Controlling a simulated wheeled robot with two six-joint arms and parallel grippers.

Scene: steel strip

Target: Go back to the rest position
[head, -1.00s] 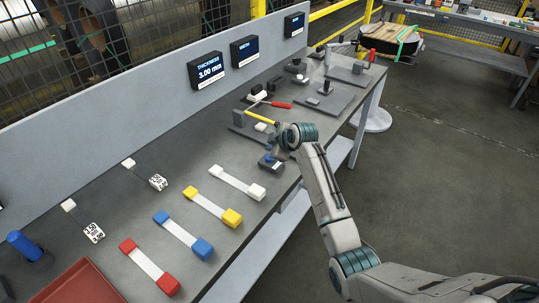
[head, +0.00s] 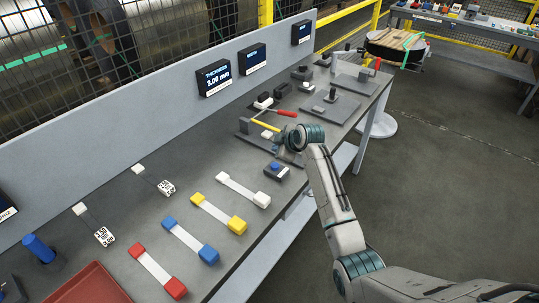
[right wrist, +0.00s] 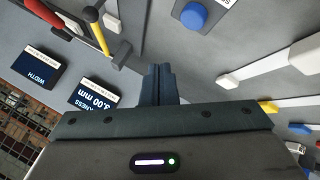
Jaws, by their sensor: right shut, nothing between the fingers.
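My right arm comes in from the lower right in the head view. Its gripper (head: 282,152) is above the bench, just beyond the small grey box with a blue button (head: 275,166). In the right wrist view the two dark fingers (right wrist: 158,72) are together with nothing between them. The blue button (right wrist: 194,15) shows there at the top, apart from the fingers. My left gripper is in neither view.
The grey bench (head: 130,235) holds red, blue, yellow and white end-blocked strips. A yellow-handled tool (head: 265,125) lies near the gripper. A thickness display (head: 215,77) hangs on the back panel. Open floor (head: 450,190) lies to the right.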

